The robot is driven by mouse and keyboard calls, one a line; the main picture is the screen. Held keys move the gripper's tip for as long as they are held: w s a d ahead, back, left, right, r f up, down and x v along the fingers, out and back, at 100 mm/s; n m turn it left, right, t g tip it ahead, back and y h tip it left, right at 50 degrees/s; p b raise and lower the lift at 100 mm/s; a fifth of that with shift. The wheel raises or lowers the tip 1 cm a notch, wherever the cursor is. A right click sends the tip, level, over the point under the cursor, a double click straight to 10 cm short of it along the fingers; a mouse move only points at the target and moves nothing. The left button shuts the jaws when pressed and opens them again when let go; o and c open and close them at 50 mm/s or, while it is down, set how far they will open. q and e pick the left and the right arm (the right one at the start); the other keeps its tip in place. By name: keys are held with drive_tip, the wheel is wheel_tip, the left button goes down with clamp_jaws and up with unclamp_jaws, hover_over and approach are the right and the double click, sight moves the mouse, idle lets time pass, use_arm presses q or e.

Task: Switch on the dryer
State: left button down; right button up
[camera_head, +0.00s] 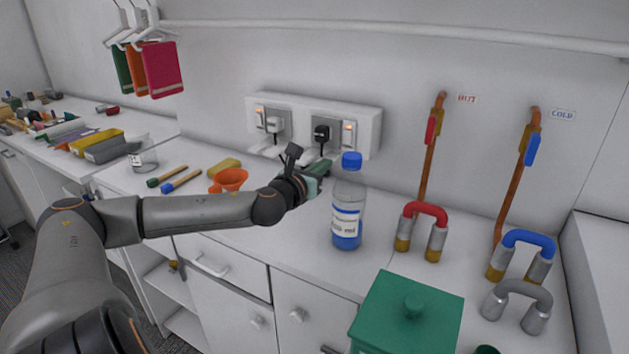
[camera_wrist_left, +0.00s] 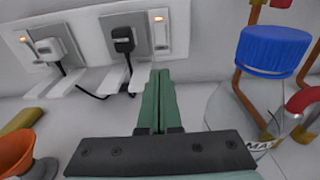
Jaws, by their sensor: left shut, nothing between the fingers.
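No dryer can be made out in either view. A white double socket panel (camera_head: 367,126) is on the wall behind the counter. Its left socket holds a white plug (camera_head: 274,125) and its right socket a black plug (camera_head: 321,133); the plugs also show in the left wrist view, white (camera_wrist_left: 50,48) and black (camera_wrist_left: 123,40). Beside each plug is a switch strip with a glowing orange light, the right one (camera_wrist_left: 158,20) just above my fingertips in the wrist view. My left gripper (camera_head: 325,166) is shut and empty, its green fingers (camera_wrist_left: 159,75) pointing at the panel's lower right; contact cannot be told.
A blue-capped bottle (camera_head: 347,205) stands close right of my left gripper. An orange funnel (camera_head: 229,180) and a yellow sponge (camera_head: 224,166) lie to its left. Copper HOT and COLD pipes (camera_head: 427,165) are further right. A green box (camera_head: 408,310) is in front.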

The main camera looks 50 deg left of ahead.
use_arm(q)
drive_tip(key=shift+f+p+v, duration=0.25)
drive_tip(key=shift+p+v, duration=0.05)
drive_tip(key=shift+v, duration=0.75)
drive_tip(key=shift+f+p+v, duration=0.25)
drive_tip(key=shift+p+v, duration=0.05)
drive_tip(key=shift+v, duration=0.75)
drive_tip(key=shift+d, duration=0.1)
